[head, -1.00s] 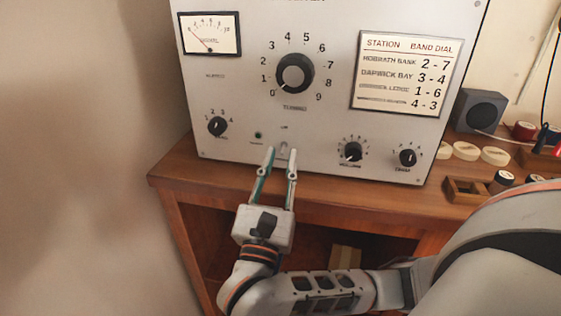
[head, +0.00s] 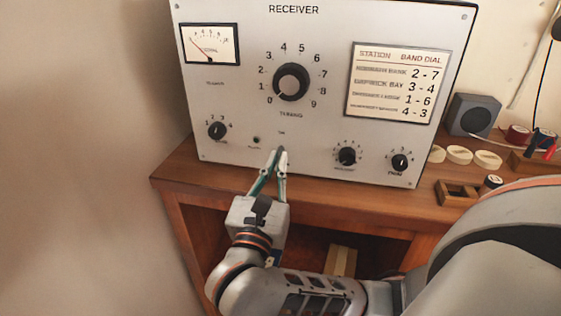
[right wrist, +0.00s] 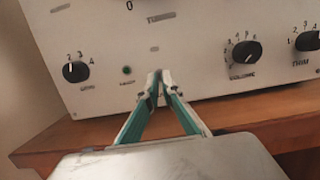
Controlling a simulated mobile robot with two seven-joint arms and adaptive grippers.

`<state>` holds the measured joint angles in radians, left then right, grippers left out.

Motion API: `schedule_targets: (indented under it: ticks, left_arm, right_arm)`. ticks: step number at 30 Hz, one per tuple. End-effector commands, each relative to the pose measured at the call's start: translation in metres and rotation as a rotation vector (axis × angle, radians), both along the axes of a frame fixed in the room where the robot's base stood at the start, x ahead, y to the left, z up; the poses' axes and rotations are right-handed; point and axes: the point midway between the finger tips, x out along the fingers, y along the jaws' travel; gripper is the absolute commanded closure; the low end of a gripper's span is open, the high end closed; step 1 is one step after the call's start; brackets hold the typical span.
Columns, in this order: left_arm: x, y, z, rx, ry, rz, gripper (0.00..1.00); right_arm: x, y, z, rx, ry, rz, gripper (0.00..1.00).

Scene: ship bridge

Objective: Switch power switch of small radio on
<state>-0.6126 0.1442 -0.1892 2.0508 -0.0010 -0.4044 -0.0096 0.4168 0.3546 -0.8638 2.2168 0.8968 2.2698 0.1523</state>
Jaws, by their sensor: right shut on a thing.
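The radio is a grey-white receiver (head: 320,130) with a front panel of knobs; it also fills the top of the right wrist view (right wrist: 200,25). My right gripper (head: 279,152) is at the panel's lower middle, below the big tuning knob. Its two fingertips (right wrist: 160,76) are closed together on the small power switch, just below a small label. The fingertips hide most of the switch, so I cannot tell its position. A small round lamp (head: 256,140) left of the switch looks dark; in the right wrist view the lamp (right wrist: 127,70) looks dark green. My left gripper is not in view.
The receiver stands on a wooden desk (head: 330,192). Volume knob (head: 347,156) and trim knob (head: 399,161) are to the right of my fingers, a smaller knob (head: 217,130) to the left. A grey speaker (head: 474,115) and small items stand on the right.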

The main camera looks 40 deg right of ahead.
Motion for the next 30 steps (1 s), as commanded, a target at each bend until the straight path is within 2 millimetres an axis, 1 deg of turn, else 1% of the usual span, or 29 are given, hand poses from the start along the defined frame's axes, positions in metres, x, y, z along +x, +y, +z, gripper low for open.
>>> schedule_targets:
  ticks: [1,4,8,12,14,16,21,24,30]
  left_arm:
    - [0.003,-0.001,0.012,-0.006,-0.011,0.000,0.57]
    - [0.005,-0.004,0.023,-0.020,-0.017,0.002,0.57]
    - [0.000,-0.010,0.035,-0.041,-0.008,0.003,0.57]
    - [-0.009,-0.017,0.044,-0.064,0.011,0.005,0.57]
    - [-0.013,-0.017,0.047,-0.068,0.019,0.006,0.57]
    - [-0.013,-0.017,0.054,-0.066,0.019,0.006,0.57]
    - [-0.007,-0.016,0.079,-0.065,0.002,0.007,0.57]
    - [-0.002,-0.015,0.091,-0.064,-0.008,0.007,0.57]
    - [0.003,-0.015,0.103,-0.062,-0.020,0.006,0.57]
  right_arm:
    - [-0.002,0.001,0.010,0.039,0.019,0.000,1.00]
    - [-0.002,0.002,0.015,0.106,0.077,0.001,1.00]
    - [-0.002,0.002,0.021,0.197,0.153,0.001,1.00]
    - [-0.001,0.002,0.025,0.284,0.234,0.001,1.00]
    - [-0.001,0.001,0.027,0.320,0.263,0.002,1.00]
    - [-0.001,0.001,0.028,0.356,0.298,0.001,1.00]
    - [0.000,0.000,0.031,0.429,0.363,0.001,1.00]
    - [0.001,-0.001,0.031,0.459,0.391,0.000,1.00]
    - [0.002,-0.002,0.031,0.494,0.422,0.000,1.00]
